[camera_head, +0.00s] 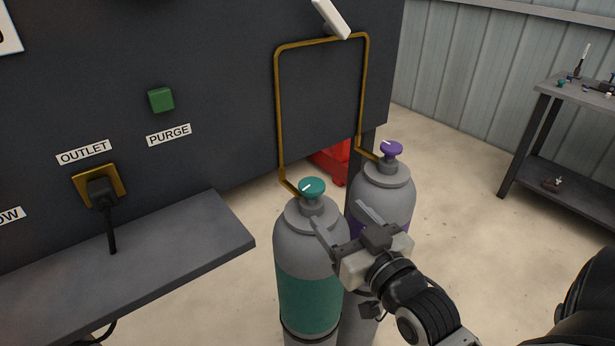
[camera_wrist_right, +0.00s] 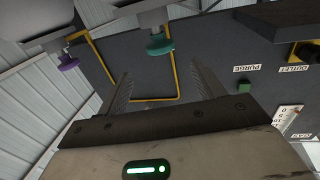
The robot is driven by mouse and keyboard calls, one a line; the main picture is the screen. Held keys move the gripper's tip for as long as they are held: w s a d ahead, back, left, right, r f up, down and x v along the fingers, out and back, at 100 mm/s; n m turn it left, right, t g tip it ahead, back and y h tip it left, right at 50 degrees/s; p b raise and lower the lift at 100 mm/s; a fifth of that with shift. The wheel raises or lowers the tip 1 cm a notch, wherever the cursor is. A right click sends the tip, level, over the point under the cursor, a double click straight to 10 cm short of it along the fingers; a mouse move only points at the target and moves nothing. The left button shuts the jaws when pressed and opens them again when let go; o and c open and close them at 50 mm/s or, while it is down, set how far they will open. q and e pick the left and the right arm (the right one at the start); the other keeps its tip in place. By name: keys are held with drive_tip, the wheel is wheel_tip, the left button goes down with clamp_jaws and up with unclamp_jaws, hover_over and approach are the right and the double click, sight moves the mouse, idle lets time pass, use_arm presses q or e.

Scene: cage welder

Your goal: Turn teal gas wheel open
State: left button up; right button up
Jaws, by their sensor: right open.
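The teal gas wheel (camera_head: 312,187) sits on top of the grey cylinder with a teal band (camera_head: 308,295). A short white mark shows on the wheel. My right gripper (camera_head: 342,222) is open and empty, with its fingers in front of the cylinder's shoulder, below and to the right of the wheel. In the right wrist view, which looks upside down, the teal wheel (camera_wrist_right: 160,46) appears beyond the gap between the open fingers (camera_wrist_right: 160,78), apart from them. My left gripper is not in view.
A second cylinder with a purple wheel (camera_head: 391,149) stands close behind on the right. A brass pipe (camera_head: 278,110) rises from the cylinders along the dark cabinet (camera_head: 215,50). A grey shelf (camera_head: 150,255) juts out at left. A workbench (camera_head: 575,95) stands at far right.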

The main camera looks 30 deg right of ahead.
sight(307, 179)
drive_tip(key=w, duration=0.4)
drive_tip(key=w+p, duration=0.1)
drive_tip(key=w, duration=0.3)
drive_tip(key=w+d, duration=0.1)
drive_tip(key=w, duration=0.3)
drive_tip(key=shift+w+d, duration=0.1)
drive_tip(key=shift+w, duration=0.25)
drive_tip(key=c, duration=1)
